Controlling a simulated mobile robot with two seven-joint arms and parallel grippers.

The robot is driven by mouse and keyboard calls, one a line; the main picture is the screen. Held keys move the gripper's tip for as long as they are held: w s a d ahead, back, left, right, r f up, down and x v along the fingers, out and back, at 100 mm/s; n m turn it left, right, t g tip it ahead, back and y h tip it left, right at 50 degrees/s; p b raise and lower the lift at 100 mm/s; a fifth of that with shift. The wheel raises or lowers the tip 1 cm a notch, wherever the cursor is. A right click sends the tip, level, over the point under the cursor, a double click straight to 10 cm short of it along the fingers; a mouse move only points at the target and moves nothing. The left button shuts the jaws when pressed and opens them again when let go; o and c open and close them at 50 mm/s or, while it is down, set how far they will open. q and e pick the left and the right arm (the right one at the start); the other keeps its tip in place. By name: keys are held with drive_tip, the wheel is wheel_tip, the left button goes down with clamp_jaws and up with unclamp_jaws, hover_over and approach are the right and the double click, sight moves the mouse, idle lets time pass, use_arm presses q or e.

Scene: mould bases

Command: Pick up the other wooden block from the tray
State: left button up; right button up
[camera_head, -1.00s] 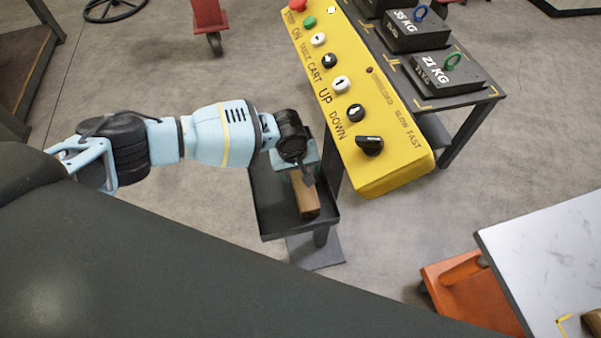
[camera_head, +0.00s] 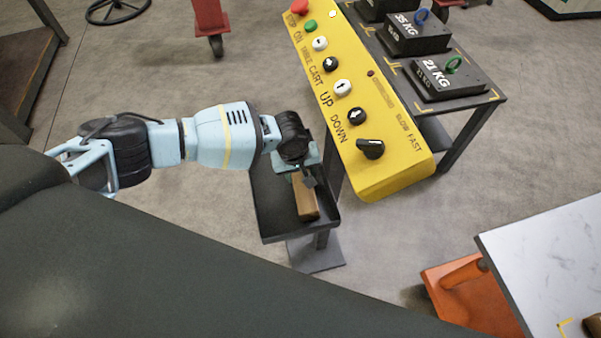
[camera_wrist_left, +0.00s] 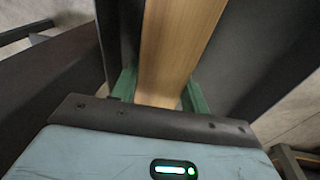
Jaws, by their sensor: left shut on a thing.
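The wooden block (camera_head: 305,199) lies lengthwise in the dark tray (camera_head: 277,233) on a stand, left of the yellow control panel. My left gripper (camera_head: 307,178) is over the block's far part, pointing down. In the left wrist view the block (camera_wrist_left: 178,45) runs between the two green fingers of my left gripper (camera_wrist_left: 158,92), which are shut on it. The block seems to be still in or just over the tray; the head view does not show a clear gap. My right gripper is not in view.
The yellow control panel (camera_head: 375,110) with buttons and a knob stands close right of the tray. Black weights (camera_head: 445,76) sit on a dark table behind it. A white-topped table (camera_head: 545,262) with part of a brown object (camera_head: 593,326) is at the lower right, beside an orange part (camera_head: 468,292).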

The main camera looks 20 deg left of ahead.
use_arm(q)
wheel_tip(320, 180, up, 8)
drive_tip(key=shift+f+p, duration=0.25)
drive_tip(key=shift+p, duration=0.55)
drive_tip(key=s+d+p, duration=0.1)
drive_tip(key=s+d, duration=0.9)
drive_tip(key=s, duration=0.5)
drive_tip(key=shift+f+p, duration=0.3)
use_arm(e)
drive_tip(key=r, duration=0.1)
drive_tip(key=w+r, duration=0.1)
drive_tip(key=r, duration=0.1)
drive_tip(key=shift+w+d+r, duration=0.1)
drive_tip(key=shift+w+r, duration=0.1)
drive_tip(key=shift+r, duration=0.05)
